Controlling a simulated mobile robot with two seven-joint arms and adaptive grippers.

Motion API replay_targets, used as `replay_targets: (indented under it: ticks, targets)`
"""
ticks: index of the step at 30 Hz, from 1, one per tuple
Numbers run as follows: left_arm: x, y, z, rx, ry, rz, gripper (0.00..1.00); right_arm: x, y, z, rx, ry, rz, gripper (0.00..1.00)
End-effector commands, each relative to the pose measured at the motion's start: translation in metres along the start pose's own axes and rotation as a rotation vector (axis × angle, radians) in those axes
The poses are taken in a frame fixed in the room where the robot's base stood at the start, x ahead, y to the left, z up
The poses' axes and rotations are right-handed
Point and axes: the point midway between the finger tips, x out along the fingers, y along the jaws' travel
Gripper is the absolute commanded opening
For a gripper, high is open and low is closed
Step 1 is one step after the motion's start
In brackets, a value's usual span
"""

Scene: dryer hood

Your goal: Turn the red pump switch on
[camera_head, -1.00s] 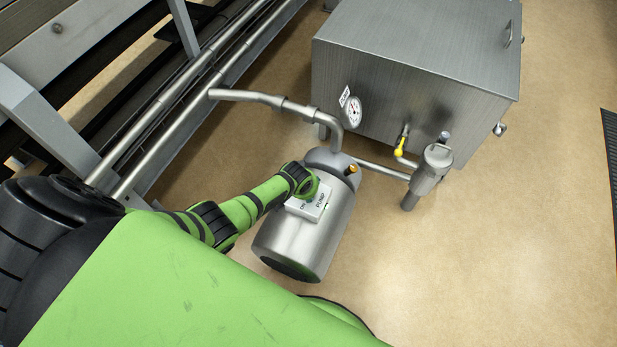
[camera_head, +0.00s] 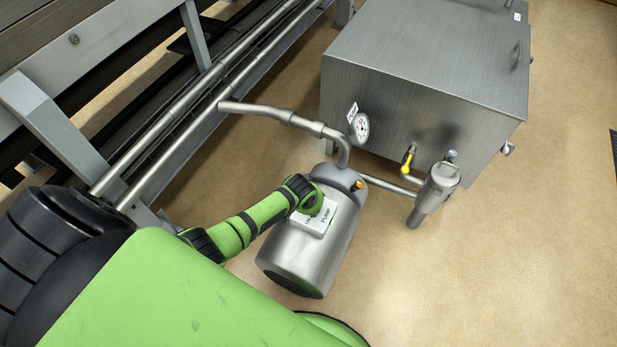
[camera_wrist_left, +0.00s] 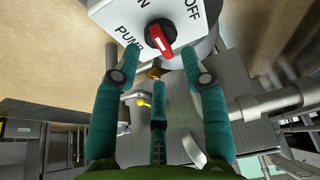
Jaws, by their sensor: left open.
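The red pump switch (camera_wrist_left: 160,40) is a red lever on a round black base. It sits on a white panel (camera_wrist_left: 100,12) marked PUMP, with OFF at the right and a partly cut-off N at the left. My left gripper (camera_wrist_left: 160,64) is open, its teal fingers around the switch's near side, with no clear contact visible. The lever slants, and I cannot tell which label it points to. In the head view the white panel (camera_head: 325,222) lies on top of the steel pump (camera_head: 300,262). My left wrist (camera_head: 303,193) hides the switch there. My right gripper is out of view.
A large steel tank (camera_head: 420,60) with a gauge (camera_head: 361,127) and a yellow-handled valve (camera_head: 407,161) stands behind the pump. A pipe (camera_head: 285,116) runs left from the pump toward a metal frame (camera_head: 60,130).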

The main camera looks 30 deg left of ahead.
Motion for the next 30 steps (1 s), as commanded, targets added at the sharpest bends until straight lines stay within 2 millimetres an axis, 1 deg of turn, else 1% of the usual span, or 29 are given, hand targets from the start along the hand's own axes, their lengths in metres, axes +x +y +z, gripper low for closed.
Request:
replay_targets:
  ticks: [9,15,21,30]
  targets:
    - [-0.049,-0.001,-0.001,0.0,0.003,-0.001,0.44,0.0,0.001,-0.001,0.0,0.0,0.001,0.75]
    - [-0.073,-0.001,-0.001,0.001,0.003,-0.001,0.44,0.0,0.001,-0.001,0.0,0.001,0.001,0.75]
    - [-0.084,-0.001,-0.001,0.0,0.002,-0.002,0.44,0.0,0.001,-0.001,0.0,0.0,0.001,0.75]
    - [-0.084,-0.001,-0.001,0.0,0.002,-0.001,0.44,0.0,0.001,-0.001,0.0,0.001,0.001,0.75]
